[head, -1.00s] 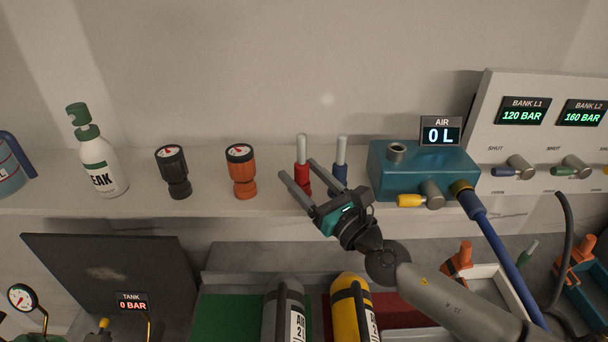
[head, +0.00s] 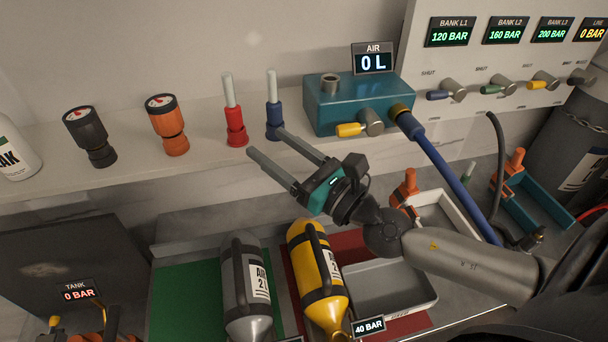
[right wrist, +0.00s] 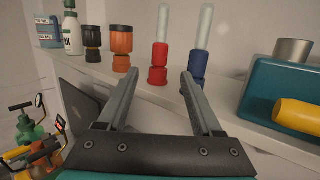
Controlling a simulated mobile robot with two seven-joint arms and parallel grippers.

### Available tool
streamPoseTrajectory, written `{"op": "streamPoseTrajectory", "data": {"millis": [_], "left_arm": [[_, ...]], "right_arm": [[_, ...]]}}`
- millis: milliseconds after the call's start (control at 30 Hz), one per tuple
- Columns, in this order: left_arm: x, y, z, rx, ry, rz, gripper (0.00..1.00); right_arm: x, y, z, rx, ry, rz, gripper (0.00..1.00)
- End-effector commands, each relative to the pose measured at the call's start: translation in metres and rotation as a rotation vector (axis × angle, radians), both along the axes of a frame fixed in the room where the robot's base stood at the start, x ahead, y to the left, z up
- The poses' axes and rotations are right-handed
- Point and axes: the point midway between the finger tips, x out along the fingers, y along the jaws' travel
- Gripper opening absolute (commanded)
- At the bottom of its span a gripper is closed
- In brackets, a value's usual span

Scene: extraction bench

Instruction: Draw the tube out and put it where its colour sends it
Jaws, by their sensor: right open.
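Two pale, translucent tubes stand upright on the shelf, one (head: 228,89) in a red holder (head: 236,127) and one (head: 272,85) in a blue holder (head: 274,122). My right gripper (head: 265,142) is open and empty, in front of and below the two holders. In the right wrist view its fingers (right wrist: 158,74) point at the shelf, with the red holder (right wrist: 159,64) showing between the tips and the blue holder (right wrist: 197,72) behind the right tip. Neither tube is gripped. A teal box (head: 345,105) with a top socket (head: 330,84) stands right of the blue holder. My left gripper is out of view.
Black (head: 90,135) and orange (head: 168,125) gauges stand left on the shelf. A grey cylinder (head: 245,290) and a yellow cylinder (head: 317,280) lie below, near a grey tray (head: 390,285). A blue hose (head: 445,175) runs down from the teal box. The valve panel (head: 480,70) stands right.

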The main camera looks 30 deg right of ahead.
Motion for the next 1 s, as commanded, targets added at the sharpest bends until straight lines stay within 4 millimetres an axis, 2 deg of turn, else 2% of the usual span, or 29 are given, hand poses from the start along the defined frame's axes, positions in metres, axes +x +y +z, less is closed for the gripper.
{"op": "streamPoseTrajectory", "data": {"millis": [100, 500, 733, 1000], "left_arm": [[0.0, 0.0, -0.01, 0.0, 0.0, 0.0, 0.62], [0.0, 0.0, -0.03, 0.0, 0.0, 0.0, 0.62], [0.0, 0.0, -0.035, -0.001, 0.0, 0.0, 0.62], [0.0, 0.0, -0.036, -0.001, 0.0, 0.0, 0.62]], "right_arm": [[-0.013, -0.004, -0.006, 0.0, 0.003, 0.002, 0.67], [-0.045, -0.017, -0.011, 0.0, 0.003, -0.001, 0.67], [-0.054, -0.019, -0.011, 0.0, 0.001, 0.001, 0.67], [-0.055, -0.02, -0.01, 0.0, -0.001, 0.002, 0.67]]}}
